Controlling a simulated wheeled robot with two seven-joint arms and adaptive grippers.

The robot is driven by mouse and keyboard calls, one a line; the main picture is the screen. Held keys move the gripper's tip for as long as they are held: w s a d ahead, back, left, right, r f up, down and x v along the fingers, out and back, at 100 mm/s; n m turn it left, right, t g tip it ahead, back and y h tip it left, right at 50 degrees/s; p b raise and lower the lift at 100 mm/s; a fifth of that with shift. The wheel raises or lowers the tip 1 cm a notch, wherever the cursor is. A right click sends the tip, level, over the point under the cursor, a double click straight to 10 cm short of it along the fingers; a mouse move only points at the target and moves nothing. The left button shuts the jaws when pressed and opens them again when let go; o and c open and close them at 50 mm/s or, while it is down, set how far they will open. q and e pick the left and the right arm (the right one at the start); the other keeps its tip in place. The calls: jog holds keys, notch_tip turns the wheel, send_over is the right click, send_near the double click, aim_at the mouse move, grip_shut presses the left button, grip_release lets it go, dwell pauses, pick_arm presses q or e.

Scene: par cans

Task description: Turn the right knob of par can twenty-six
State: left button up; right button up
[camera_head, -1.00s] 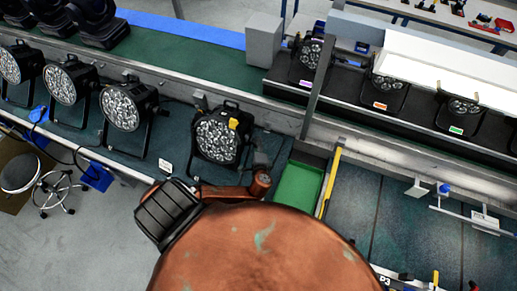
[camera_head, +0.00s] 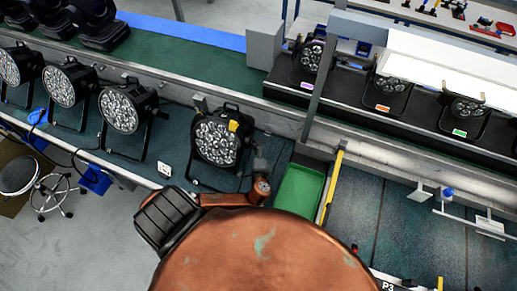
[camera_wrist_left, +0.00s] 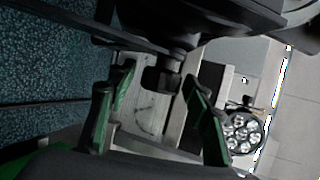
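A black par can (camera_head: 217,140) with a round cluster of clear lenses and a yellow tag stands on the dark green bench in the middle of the head view. I cannot read a number on it. In the left wrist view a black par can body (camera_wrist_left: 215,15) fills the top, with a short dark knob (camera_wrist_left: 162,80) below it. My left gripper (camera_wrist_left: 157,74) is open, its green-sided fingers on either side of the knob, with gaps visible. My left gripper is not clear in the head view. My right gripper is not in view.
More par cans (camera_head: 122,109) stand in a row to the left. A green bin (camera_head: 299,190) and a yellow bar (camera_head: 331,187) lie right of the middle can. Another lensed can (camera_wrist_left: 243,132) shows at the right of the wrist view. A metal rail (camera_head: 270,117) runs behind the bench.

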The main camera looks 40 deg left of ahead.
pick_arm(q)
jog(key=shift+r, duration=0.1)
jog(key=v, duration=1.2)
jog(key=shift+d, duration=0.15)
dwell(0.4)
